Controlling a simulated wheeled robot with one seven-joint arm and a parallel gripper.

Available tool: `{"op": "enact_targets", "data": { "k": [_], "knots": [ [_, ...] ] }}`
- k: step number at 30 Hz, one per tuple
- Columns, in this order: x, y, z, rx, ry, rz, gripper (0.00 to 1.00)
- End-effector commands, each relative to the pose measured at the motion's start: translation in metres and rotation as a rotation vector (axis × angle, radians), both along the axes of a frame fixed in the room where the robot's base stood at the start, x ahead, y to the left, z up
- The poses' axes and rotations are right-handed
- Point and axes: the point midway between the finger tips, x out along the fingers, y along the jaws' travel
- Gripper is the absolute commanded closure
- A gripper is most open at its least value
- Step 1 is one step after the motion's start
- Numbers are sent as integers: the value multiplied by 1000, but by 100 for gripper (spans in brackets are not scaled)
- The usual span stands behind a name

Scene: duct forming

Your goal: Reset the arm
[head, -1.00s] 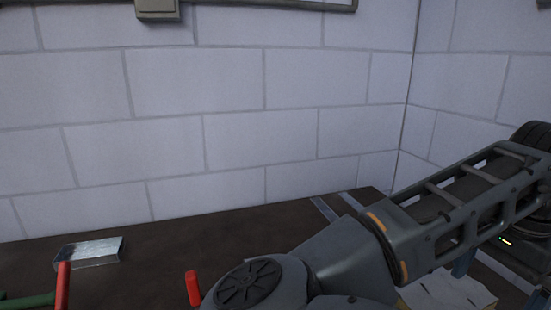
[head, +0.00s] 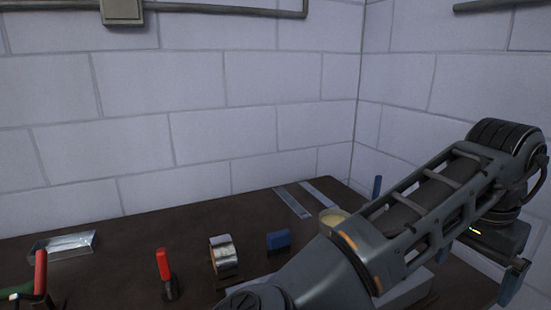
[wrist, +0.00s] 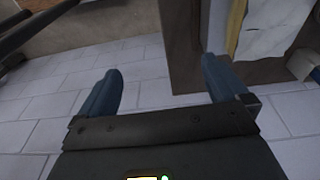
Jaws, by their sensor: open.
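My arm reaches across the right of the head view. My gripper (wrist: 160,70) shows in the wrist view with its two blue fingers wide apart and nothing between them. In the head view my gripper hangs at the far right, with a blue finger (head: 513,283) pointing down; its other finger is hard to make out there. It is apart from the items on the dark workbench (head: 120,255).
On the bench are a clear tray (head: 62,246), red-handled tools (head: 163,265), a silver tape roll (head: 222,254), a blue block (head: 279,240), metal strips (head: 293,200) and a pale round item (head: 333,216) partly behind my arm. Brick walls (head: 240,90) meet behind.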

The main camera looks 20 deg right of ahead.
Motion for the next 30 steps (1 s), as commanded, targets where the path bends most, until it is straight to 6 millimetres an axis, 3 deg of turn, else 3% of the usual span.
{"op": "enact_targets", "data": {
  "k": [11, 19, 24, 30],
  "knots": [
    [-15, -68, 14, -344, 38, 49, 0],
    [-19, -128, 50, -786, 86, 197, 0],
    [-9, -143, 72, -1042, 101, 343, 0],
    [9, -135, 82, -1285, 92, 558, 0]
  ]
}}
